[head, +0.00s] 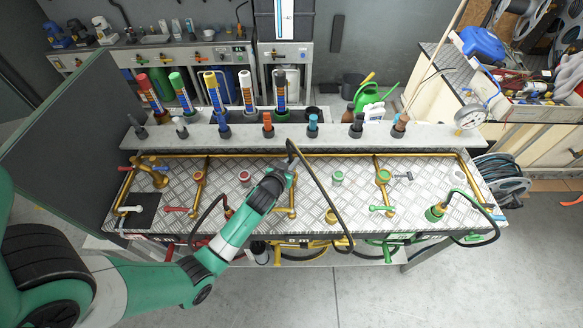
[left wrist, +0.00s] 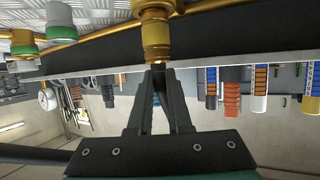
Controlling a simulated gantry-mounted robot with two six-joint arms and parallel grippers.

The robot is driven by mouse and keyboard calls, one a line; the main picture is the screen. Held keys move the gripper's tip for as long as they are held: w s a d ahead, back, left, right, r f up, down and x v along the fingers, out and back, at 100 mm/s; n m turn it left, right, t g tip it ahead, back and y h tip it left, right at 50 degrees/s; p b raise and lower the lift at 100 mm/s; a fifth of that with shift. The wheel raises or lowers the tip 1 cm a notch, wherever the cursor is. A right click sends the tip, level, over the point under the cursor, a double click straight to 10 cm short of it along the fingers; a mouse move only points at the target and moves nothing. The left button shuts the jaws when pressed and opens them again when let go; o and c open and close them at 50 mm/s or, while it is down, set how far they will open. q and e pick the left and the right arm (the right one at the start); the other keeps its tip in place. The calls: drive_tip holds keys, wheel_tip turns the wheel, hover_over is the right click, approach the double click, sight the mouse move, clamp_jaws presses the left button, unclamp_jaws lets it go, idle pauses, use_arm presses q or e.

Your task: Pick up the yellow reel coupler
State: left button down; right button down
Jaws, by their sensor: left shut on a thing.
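In the left wrist view, a brass-coloured coupler (left wrist: 156,38) stands at the tips of my left gripper (left wrist: 157,72), which is shut on it. I take it for the yellow reel coupler; little yellow shows on it. In the head view, my left gripper (head: 284,171) reaches over the middle of the tread-plate bench, and the coupler is hidden there. A black hose (head: 322,194) rises by the gripper, then loops right and down past the front edge. I cannot tell whether the coupler touches the brass pipework behind it. My right gripper is not in view.
The tread-plate bench (head: 262,176) carries brass pipes, valves and sockets. A green coupler (head: 435,213) sits at the right and a red one (head: 229,213) left of my gripper. Coloured upright nozzles line the back shelf (head: 345,133). A gauge (head: 470,117) stands at its right end.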

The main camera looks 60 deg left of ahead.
use_arm(q)
drive_tip(key=shift+r, duration=0.1)
drive_tip(key=shift+r, duration=0.3)
wheel_tip(320, 180, up, 3)
drive_tip(key=shift+f+p, duration=0.2)
drive_tip(key=shift+p, duration=0.3)
drive_tip(key=s+d+r+p, duration=0.6)
drive_tip(key=s+d+r, duration=0.2)
drive_tip(key=d, duration=0.3)
drive_tip(key=shift+s+r+p, duration=0.35)
drive_tip(key=shift+r+p, duration=0.05)
drive_tip(key=shift+r, duration=0.4)
